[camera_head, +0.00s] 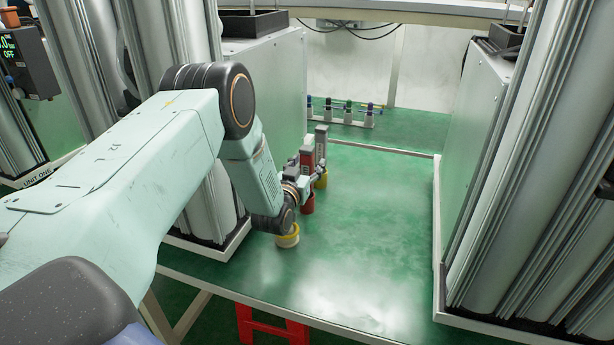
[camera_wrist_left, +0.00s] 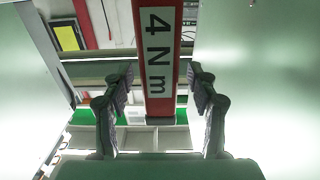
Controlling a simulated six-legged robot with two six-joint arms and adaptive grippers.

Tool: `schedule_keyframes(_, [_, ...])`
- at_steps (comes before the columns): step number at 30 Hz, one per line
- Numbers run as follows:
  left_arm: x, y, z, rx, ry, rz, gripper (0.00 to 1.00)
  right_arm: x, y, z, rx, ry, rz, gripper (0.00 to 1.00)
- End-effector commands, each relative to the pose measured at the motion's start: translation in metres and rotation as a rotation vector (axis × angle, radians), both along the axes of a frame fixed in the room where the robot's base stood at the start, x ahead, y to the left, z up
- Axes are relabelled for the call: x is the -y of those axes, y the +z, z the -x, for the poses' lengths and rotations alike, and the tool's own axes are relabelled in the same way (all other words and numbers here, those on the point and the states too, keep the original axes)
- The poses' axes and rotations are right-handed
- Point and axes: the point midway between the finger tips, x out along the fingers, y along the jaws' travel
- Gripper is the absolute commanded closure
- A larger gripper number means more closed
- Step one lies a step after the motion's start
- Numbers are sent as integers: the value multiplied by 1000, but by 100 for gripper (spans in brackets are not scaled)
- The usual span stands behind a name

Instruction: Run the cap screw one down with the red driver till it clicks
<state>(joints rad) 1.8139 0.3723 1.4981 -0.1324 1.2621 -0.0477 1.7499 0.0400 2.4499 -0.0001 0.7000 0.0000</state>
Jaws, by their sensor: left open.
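In the left wrist view the red driver (camera_wrist_left: 160,108) shows a pale label reading "4 N m" and runs between my fingers. My left gripper (camera_wrist_left: 161,74) is open, with one finger on each side of the driver and a visible gap on both sides. In the head view my left gripper (camera_head: 304,185) is partly hidden by its own wrist. My right gripper is out of view. I cannot make out cap screw one.
A pale yellow-rimmed holder (camera_head: 287,239) stands in front. A rack of coloured tools (camera_head: 346,113) is at the back. Tall metal columns flank both sides; the table's middle is clear.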

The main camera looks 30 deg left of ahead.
Motion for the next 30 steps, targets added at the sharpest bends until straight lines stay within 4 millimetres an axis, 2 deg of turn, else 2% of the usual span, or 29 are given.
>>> schedule_keyframes(7, [-1, 0, -3, 0, 0, 0, 43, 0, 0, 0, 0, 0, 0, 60])
schedule_keyframes(27, [-1, 1, -3, 2, 0, 0, 100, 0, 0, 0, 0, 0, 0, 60])
schedule_keyframes(30, [-1, 1, -2, 2, 0, 0, 100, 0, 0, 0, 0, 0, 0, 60])
